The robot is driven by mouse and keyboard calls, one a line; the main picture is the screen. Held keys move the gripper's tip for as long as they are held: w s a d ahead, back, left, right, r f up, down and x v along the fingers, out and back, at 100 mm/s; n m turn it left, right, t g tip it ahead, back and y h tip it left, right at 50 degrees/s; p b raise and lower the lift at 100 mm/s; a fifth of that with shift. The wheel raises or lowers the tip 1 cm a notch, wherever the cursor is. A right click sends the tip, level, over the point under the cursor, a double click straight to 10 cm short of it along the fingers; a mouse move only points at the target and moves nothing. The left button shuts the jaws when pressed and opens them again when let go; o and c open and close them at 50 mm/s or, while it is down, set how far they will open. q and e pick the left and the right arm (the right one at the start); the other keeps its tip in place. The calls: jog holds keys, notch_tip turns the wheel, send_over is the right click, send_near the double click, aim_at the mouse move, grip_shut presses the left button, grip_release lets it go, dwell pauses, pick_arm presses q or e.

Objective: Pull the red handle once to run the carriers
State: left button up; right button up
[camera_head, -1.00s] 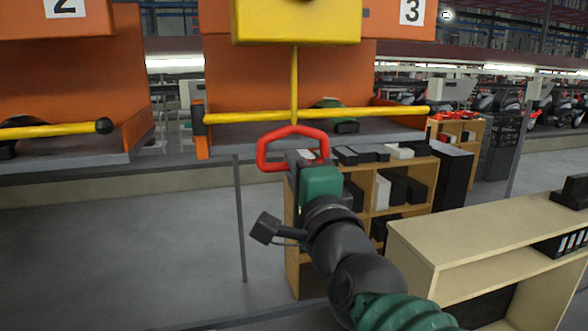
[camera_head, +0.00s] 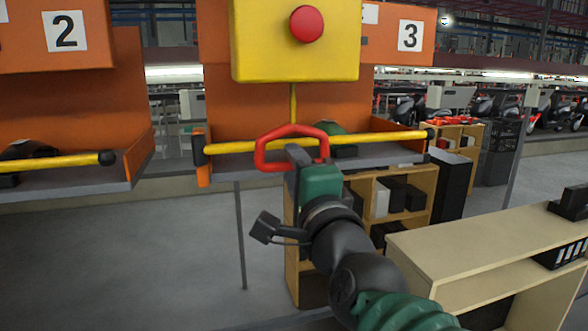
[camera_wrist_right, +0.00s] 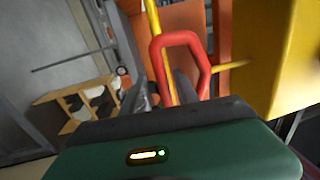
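The red handle (camera_head: 262,154) is a ring-shaped loop hanging on a thin yellow rod (camera_head: 293,100) under a yellow box (camera_head: 260,45) with a red round button (camera_head: 306,24). My right gripper (camera_head: 297,158) is at the lower side of the loop. In the right wrist view, the red handle (camera_wrist_right: 187,39) stands between and in front of the dark fingers of my right gripper (camera_wrist_right: 163,88). My left gripper is not in view.
Orange carriers with grey trays and yellow bars (camera_head: 390,138) hang behind the handle, one marked 2 (camera_head: 66,31). Dark green and black parts lie in them. A wooden shelf (camera_head: 292,262) and a light desk (camera_head: 470,232) stand right. The floor at left is clear.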

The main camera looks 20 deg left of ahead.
jog(key=shift+s, duration=0.1)
jog(key=b+v, duration=0.1)
jog(key=v, duration=0.8)
jog(key=shift+s+b, duration=0.15)
jog(key=shift+b, duration=0.2)
